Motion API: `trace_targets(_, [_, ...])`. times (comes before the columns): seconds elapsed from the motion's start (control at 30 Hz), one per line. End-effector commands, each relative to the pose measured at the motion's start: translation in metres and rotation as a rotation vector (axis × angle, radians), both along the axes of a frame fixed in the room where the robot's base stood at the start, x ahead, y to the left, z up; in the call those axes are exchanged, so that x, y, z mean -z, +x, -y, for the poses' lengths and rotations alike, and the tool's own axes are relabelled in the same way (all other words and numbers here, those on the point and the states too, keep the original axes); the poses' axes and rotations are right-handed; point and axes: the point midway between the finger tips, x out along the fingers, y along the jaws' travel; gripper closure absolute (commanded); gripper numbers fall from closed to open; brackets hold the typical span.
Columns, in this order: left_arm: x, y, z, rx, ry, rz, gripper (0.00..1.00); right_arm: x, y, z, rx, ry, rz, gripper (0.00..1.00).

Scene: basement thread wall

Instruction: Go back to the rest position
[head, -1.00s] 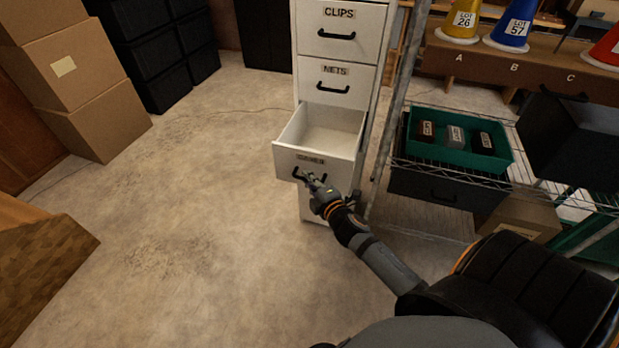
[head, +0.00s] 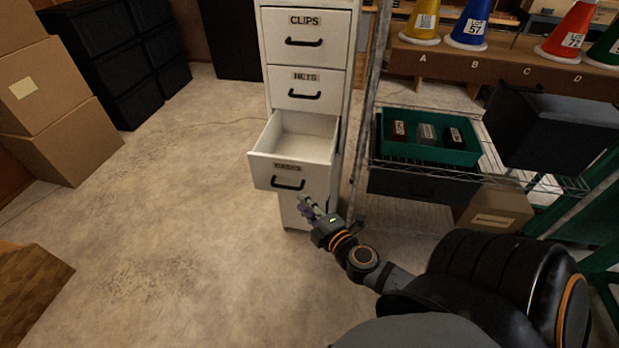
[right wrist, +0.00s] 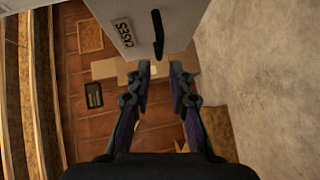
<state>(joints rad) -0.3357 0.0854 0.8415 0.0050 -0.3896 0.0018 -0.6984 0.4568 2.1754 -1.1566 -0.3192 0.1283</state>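My right gripper (head: 305,203) is in front of the white cabinet, just below and right of the pulled-out drawer's black handle (head: 287,184). It looks apart from the handle. In the right wrist view, its two fingers (right wrist: 160,68) are spread with nothing between them. The drawer front (right wrist: 175,22) with its label "CASES" shows above the fingertips there. The drawer (head: 300,146) stands open and looks empty inside. My left gripper is not in view.
The cabinet's upper drawers, CLIPS (head: 305,27) and NETS (head: 306,90), are shut. A wire shelf with a green tray (head: 430,152) stands to the right. Cardboard boxes (head: 75,140) are stacked at left. The floor (head: 170,220) left of the cabinet is clear.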

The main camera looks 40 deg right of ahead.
Motion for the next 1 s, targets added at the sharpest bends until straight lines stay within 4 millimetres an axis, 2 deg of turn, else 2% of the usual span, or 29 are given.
trace_targets(0.1, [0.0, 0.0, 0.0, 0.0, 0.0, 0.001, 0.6, -0.001, -0.016, -0.001, -0.001, -0.003, -0.003, 0.8])
trace_targets(0.2, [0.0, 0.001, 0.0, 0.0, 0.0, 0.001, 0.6, -0.003, -0.022, -0.002, -0.001, 0.0, 0.0, 0.8])
trace_targets(0.77, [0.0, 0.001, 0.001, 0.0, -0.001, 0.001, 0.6, -0.002, -0.023, -0.001, 0.003, 0.003, -0.002, 0.8])
trace_targets(0.87, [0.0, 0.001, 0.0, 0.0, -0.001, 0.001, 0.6, 0.021, -0.023, 0.011, 0.04, 0.03, -0.043, 0.8])
trace_targets(0.97, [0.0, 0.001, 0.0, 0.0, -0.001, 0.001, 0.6, 0.079, -0.03, 0.039, 0.137, 0.107, -0.149, 0.8])
trace_targets(1.0, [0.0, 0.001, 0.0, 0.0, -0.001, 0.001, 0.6, 0.11, -0.036, 0.052, 0.191, 0.152, -0.203, 0.8])
